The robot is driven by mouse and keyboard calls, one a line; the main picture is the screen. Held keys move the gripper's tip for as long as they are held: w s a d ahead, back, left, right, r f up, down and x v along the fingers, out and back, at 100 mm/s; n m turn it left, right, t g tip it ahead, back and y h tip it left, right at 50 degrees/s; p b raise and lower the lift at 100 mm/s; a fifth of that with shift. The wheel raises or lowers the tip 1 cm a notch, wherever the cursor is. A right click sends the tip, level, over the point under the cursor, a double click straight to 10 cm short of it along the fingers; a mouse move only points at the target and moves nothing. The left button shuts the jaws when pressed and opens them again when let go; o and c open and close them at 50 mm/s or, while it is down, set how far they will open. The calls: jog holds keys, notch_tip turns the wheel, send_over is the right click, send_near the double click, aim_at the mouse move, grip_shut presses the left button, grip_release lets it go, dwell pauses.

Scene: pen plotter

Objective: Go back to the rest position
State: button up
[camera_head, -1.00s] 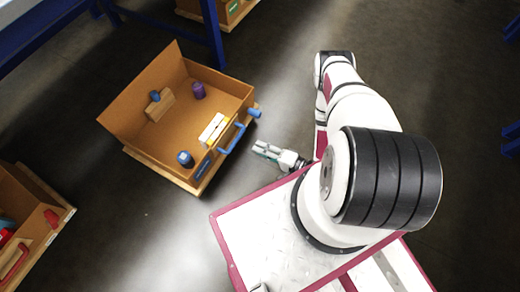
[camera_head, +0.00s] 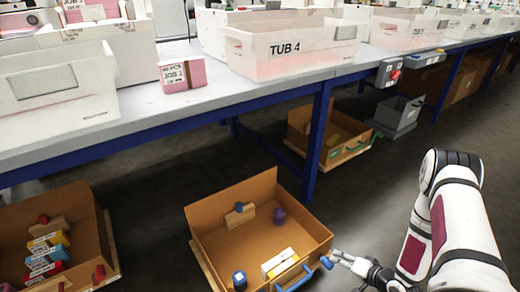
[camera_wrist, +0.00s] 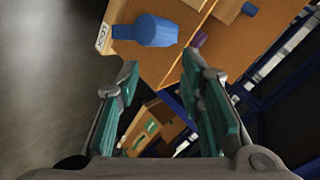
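My gripper (camera_head: 345,258) is at the lower right of the head view, just right of the open cardboard box. In the wrist view its two green-padded fingers (camera_wrist: 160,85) are spread apart with nothing held between them. The box (camera_head: 230,203) stands on the floor. A blue knob (camera_head: 326,262) on its right edge is close to my gripper in the head view. In the wrist view a blue cylindrical piece (camera_wrist: 158,30) shows beyond the fingertips; I cannot tell the exact gap.
The box holds a purple piece (camera_head: 279,215), a wooden block (camera_head: 240,218) and a blue-topped piece (camera_head: 239,280). A blue-legged workbench (camera_head: 170,112) with a white bin marked TUB 4 (camera_head: 290,48) stands behind. Another box (camera_head: 92,215) is at left. Dark floor (camera_head: 375,205) lies between.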

jog(key=w+d+r+n+g+h, duration=0.1)
jog(key=w+d+r+n+h, duration=0.1)
jog(key=w+d+r, duration=0.35)
notch_tip(320, 180, up, 25)
jog(key=g+h, duration=0.2)
jog(key=h, duration=0.3)
jog(key=s+a+r+n+g+h, duration=0.1)
jog(key=s+a+r+g, duration=0.3)
jog(key=s+r, duration=1.1)
jog(key=s+a+r+n+g+y, duration=0.15)
jog(key=s+a, duration=0.25)
jog(key=s, duration=0.4)
jog(key=s+a+r, duration=0.3)
jog(key=s+a, duration=0.1)
jog(key=s, duration=0.5)
jog(key=s+a+r+n+y, duration=0.1)
jog(key=s+a+r, duration=0.15)
jog(key=s, duration=0.55)
notch_tip(320, 180, up, 36)
jog(key=t+p, duration=0.3)
jog(key=p, duration=3.2)
jog(key=shift+w+a+f+t, duration=0.15)
jog(key=shift+a+f+t, duration=0.1)
jog(key=shift+t, duration=0.1)
